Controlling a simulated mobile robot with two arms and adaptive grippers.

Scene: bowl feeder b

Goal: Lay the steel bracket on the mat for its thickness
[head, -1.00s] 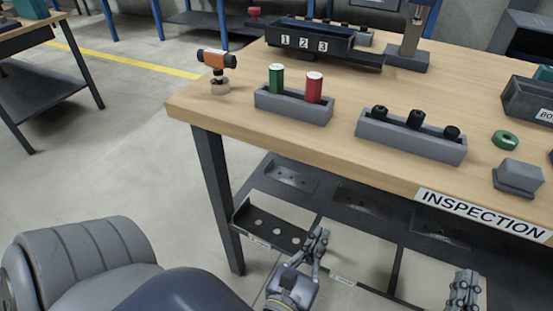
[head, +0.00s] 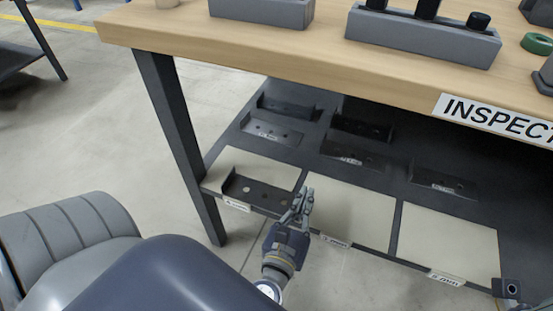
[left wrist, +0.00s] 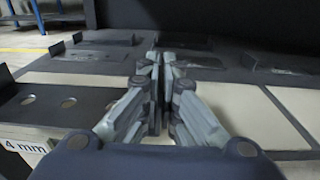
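A dark steel bracket (head: 257,192) with round holes and an upturned left end lies on the left pale mat (head: 270,166), at the front of the lower shelf. Its near end also shows in the left wrist view (left wrist: 50,102), above a "4 mm" label (left wrist: 22,144). The middle mat (head: 352,215) and right mat (head: 450,243) are bare. My left gripper (head: 306,196) is beside the bracket's right end, over the border between left and middle mats. In the left wrist view its fingers (left wrist: 158,70) are together with nothing visible between them.
Several dark brackets, including one at the back left (head: 272,132) and one at right (head: 443,180), lie farther back on the shelf. The table top (head: 330,55) overhangs them. A table leg (head: 175,140) stands at left.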

